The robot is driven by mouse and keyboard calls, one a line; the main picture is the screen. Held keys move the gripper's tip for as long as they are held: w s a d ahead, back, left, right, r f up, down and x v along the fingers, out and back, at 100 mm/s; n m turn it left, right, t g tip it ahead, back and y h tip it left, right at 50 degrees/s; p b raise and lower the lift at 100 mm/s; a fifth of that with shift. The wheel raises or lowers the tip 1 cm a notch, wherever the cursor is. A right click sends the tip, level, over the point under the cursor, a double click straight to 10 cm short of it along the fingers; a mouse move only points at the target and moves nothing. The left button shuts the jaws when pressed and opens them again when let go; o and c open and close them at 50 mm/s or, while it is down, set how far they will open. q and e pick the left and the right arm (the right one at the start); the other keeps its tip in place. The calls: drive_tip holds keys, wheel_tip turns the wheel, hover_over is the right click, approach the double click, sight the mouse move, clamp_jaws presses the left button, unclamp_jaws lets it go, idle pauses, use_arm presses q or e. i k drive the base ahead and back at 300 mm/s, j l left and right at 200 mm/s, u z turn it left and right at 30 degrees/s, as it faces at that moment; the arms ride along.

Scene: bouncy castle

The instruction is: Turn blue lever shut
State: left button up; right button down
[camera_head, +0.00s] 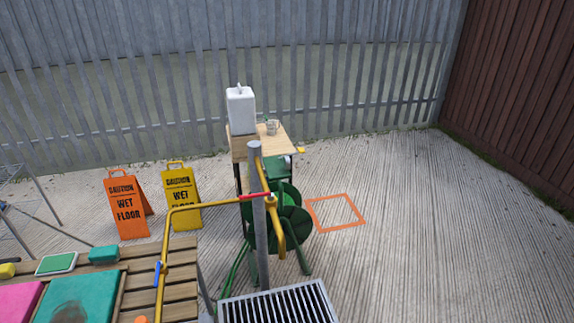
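The blue lever (157,273) sits on the upright left run of a yellow pipe (163,250) at the lower left. The lever lies nearly along the pipe, close beside it. The pipe bends at the top and runs right to a grey post (261,225). A red lever (254,196) lies along the pipe's level run near the post. A curved yellow spout (279,235) hangs down by the post. Neither of my grippers is in view, and nothing touches the blue lever.
A slatted wooden table (182,281) with a green pad (75,298) and a pink pad (15,301) is at the lower left. A metal grate (280,306) lies below the post. Orange (126,205) and yellow (181,197) wet-floor signs stand behind.

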sight(159, 264)
drive_tip(key=j+u, duration=0.1)
drive_tip(key=u, duration=0.65)
drive_tip(key=j+u, duration=0.15)
drive_tip(key=u, duration=0.65)
drive_tip(key=i+j, duration=0.35)
drive_tip(key=j, duration=0.3)
